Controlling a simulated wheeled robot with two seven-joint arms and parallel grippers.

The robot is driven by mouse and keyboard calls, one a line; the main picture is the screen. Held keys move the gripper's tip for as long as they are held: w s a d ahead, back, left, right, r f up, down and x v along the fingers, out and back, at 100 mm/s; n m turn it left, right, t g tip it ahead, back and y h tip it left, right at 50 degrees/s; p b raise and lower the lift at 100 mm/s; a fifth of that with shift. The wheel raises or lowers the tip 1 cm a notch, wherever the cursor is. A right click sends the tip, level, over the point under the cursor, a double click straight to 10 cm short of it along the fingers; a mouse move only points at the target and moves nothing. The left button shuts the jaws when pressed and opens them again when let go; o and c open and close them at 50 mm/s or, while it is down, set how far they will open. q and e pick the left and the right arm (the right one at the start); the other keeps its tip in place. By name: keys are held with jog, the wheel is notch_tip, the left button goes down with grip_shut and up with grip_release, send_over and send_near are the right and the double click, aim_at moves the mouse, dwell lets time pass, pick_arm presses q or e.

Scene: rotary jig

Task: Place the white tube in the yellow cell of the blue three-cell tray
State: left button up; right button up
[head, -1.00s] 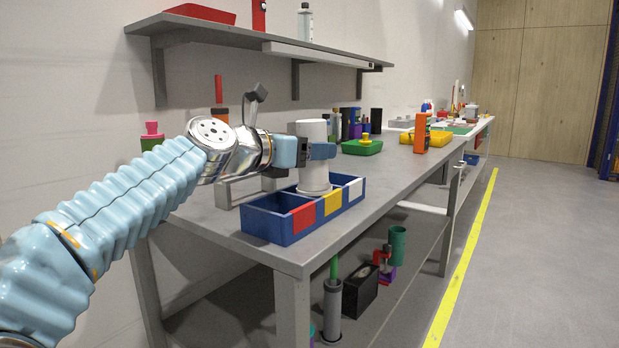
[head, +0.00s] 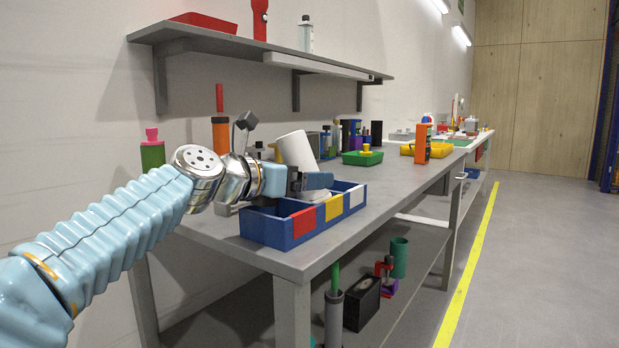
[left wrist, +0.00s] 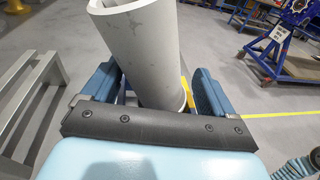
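The white tube (head: 297,153) leans with its top to the left, its base low at the middle, yellow-labelled cell of the blue three-cell tray (head: 279,231). The base is partly hidden by the gripper and tray wall, so its seating cannot be seen. The tray's front has red, yellow (head: 333,206) and white labels. My left gripper (head: 312,181) is around the tube's lower part. In the left wrist view the tube (left wrist: 146,50) stands slanted between the fingers of the gripper (left wrist: 155,90), with narrow gaps on both sides. My right gripper is not in view.
The tray sits near the table's (head: 385,195) front edge. A wall shelf (head: 250,48) hangs above. The tabletop right of the tray is clear.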

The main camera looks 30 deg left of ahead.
pick_arm(q)
jog(key=v, duration=1)
jog(key=shift+w, duration=0.1)
dwell(0.8)
